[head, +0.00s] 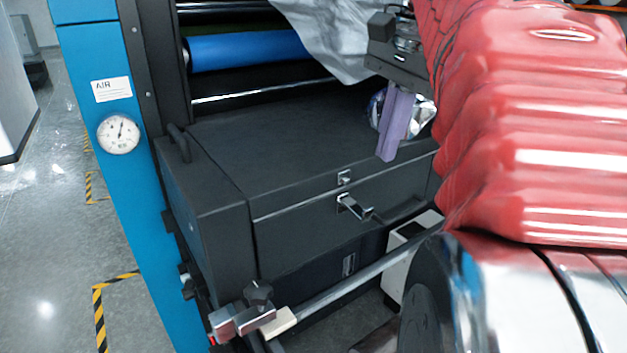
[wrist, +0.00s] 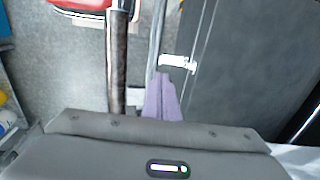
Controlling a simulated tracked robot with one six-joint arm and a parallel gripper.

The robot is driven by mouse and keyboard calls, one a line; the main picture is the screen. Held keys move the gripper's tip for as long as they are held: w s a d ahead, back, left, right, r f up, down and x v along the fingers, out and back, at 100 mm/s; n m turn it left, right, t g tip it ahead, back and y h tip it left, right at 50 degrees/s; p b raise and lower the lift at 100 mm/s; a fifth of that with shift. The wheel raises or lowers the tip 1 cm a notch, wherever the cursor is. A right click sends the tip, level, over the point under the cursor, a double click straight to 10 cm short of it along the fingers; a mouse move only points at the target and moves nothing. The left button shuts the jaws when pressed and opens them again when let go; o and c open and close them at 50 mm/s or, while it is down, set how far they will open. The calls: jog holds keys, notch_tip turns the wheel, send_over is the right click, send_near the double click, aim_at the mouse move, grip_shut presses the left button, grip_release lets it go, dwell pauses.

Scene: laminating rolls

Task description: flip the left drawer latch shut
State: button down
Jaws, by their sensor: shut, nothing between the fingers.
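The drawer (head: 325,215) is the dark front of a black cabinet in the head view. One silver latch (head: 355,207) is on it, its lever sticking outward from the front. A small metal catch (head: 344,177) sits just above it, apart from the lever. My gripper (head: 386,158) has purple fingers, shut and empty, above the cabinet top and up and right of the latch. In the wrist view my fingertips (wrist: 162,75) point toward a silver latch (wrist: 180,63), just short of it in the picture. Any latch farther right is hidden by my arm.
A metal bar (head: 350,280) with a black knob (head: 258,293) runs in front below the drawer. A black handle (head: 179,143) stands on the cabinet's left. A blue roll (head: 247,49) and silvery film (head: 335,35) are behind. A blue panel with a gauge (head: 118,134) stands left.

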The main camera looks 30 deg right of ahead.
aim_at(370, 209)
jog(key=f, duration=0.3)
jog(key=w+f, duration=0.1)
jog(key=f, duration=0.3)
jog(key=w+f, duration=0.1)
jog(key=f, duration=0.2)
jog(key=shift+f, duration=0.5)
jog(key=shift+d, duration=0.15)
jog(key=shift+s+a+f, duration=0.1)
jog(key=shift+a, duration=0.1)
